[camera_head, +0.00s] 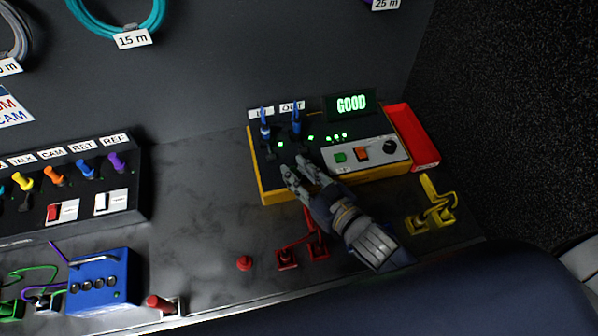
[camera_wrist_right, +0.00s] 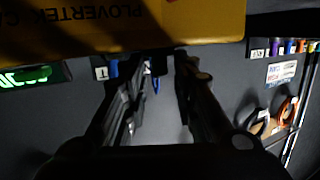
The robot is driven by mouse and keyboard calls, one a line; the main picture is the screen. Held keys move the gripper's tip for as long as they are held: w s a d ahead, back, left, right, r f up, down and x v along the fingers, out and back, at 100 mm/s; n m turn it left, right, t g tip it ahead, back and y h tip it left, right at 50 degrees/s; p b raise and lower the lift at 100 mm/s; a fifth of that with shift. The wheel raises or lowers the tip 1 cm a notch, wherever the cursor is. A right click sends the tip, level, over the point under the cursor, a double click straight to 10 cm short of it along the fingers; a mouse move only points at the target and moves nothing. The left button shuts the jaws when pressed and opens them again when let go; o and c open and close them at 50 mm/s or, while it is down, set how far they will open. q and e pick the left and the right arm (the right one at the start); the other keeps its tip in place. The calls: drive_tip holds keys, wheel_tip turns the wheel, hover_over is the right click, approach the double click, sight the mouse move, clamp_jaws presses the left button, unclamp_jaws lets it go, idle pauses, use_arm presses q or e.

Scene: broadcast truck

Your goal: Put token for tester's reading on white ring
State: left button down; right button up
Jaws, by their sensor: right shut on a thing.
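The yellow tester (camera_head: 262,178) stands on the bench, and its display (camera_head: 351,104) reads GOOD in green. Two blue plugs stand upright in its top, a left one (camera_head: 265,131) and a right one (camera_head: 296,118). My right gripper (camera_head: 293,168) is low over the tester's front left part. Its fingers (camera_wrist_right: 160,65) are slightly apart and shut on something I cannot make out. A blue plug (camera_wrist_right: 156,84) shows between the fingers in the wrist view. A small red round piece (camera_head: 244,262) lies on the bench. I cannot make out a white ring. My left gripper is not in view.
Red pieces (camera_head: 288,258) stand in front of the tester and yellow ones (camera_head: 418,223) to its right. A blue box (camera_head: 103,282) and a black plug panel (camera_head: 75,200) are at left. The bench middle (camera_head: 195,215) is clear.

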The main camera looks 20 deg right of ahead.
drive_tip(key=shift+f, duration=0.2)
drive_tip(key=o, duration=0.7)
drive_tip(key=shift+r, duration=0.1)
drive_tip(key=shift+r, duration=0.15)
drive_tip(key=shift+s+d, duration=0.15)
drive_tip(key=shift+s, duration=0.25)
drive_tip(key=shift+b+v, duration=0.8)
drive_tip(key=shift+v, duration=4.8)
drive_tip(key=shift+r, duration=0.1)
